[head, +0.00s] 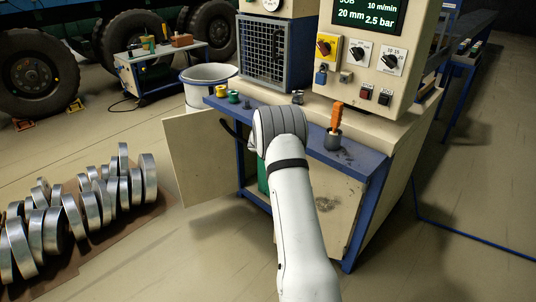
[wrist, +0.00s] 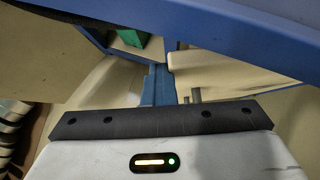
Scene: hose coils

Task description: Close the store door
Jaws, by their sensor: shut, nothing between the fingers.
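The store door, a beige panel (head: 198,155), stands swung open at the left of the blue-framed cabinet under the bench. A beige panel, likely the same door, fills the upper left of the wrist view (wrist: 40,50). My gripper (wrist: 158,72) is shut and empty, its blue fingers pointing toward the cabinet opening below the blue bench edge (wrist: 250,30). Something green (wrist: 130,38) shows inside.
A beige lower panel (head: 340,215) closes the cabinet's right part. The bench top (head: 355,157) carries an orange-handled tool (head: 337,120) and small pots. A white tub (head: 208,78) stands behind the door. Metal coils (head: 85,205) lie on a mat at left; floor between is clear.

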